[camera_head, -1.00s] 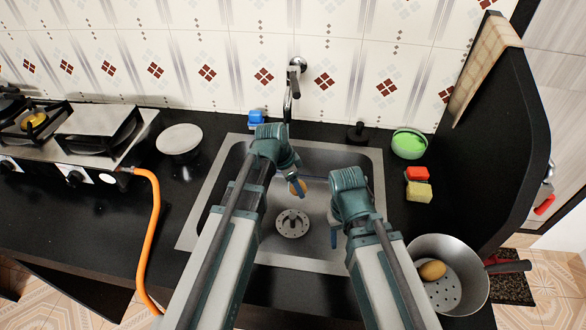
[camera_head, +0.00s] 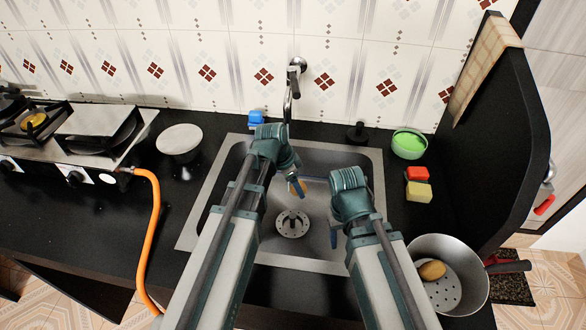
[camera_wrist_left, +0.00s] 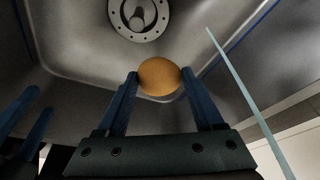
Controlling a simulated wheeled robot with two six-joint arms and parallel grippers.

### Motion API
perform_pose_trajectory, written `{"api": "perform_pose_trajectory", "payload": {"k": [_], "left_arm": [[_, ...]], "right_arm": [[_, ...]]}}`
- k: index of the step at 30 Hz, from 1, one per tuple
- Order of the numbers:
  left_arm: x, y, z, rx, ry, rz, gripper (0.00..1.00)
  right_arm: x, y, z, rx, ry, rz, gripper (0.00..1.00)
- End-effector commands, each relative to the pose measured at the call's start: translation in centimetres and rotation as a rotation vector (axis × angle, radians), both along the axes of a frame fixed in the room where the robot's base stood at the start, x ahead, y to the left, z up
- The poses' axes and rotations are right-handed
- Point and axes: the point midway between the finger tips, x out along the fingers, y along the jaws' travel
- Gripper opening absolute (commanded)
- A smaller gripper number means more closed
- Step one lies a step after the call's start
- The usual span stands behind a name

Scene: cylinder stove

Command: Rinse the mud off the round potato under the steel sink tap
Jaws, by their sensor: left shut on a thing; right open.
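The round potato (camera_wrist_left: 159,77) is brown and held between the blue fingers of my left gripper (camera_wrist_left: 160,80), which is shut on it. In the head view my left gripper (camera_head: 297,186) is over the sink (camera_head: 330,258), and the potato is mostly hidden. In the left wrist view, a thin pale blue streak, apparently the water stream (camera_wrist_left: 248,102), passes to the right of the potato, apart from it. I cannot make out mud. The steel tap (camera_head: 289,98) rises behind the sink. My right gripper (camera_head: 335,232) is open and empty over the sink's right part.
A metal pan (camera_head: 480,290) with another potato (camera_head: 432,270) stands at the front right. A green bowl (camera_head: 408,144), red sponge (camera_head: 417,174) and yellow sponge (camera_head: 419,191) lie right of the sink. The stove (camera_head: 95,140) and orange hose (camera_head: 152,230) are left. The drain (camera_head: 292,224) is clear.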

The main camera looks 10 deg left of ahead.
Motion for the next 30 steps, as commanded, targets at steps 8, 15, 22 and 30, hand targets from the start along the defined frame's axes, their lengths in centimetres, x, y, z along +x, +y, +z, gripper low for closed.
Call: {"api": "perform_pose_trajectory", "payload": {"k": [8, 15, 22, 30], "left_arm": [[-1.7, -0.3, 1.6, 0.0, 0.0, 0.0, 0.24], [-3.5, -0.7, 3.0, 0.0, 0.0, 0.0, 0.24], [-4.8, -1.0, 4.1, 0.0, 0.0, -0.001, 0.24], [-4.8, -1.1, 3.9, 0.0, 0.0, 0.0, 0.24]], "right_arm": [[0.0, 0.0, 1.6, 0.0, 0.0, 0.0, 0.56], [0.0, 0.0, 3.0, 0.0, 0.0, 0.0, 0.56], [0.0, 0.0, 4.1, 0.0, 0.0, 0.0, 0.56], [0.0, 0.0, 3.9, 0.0, 0.0, 0.0, 0.56]]}}
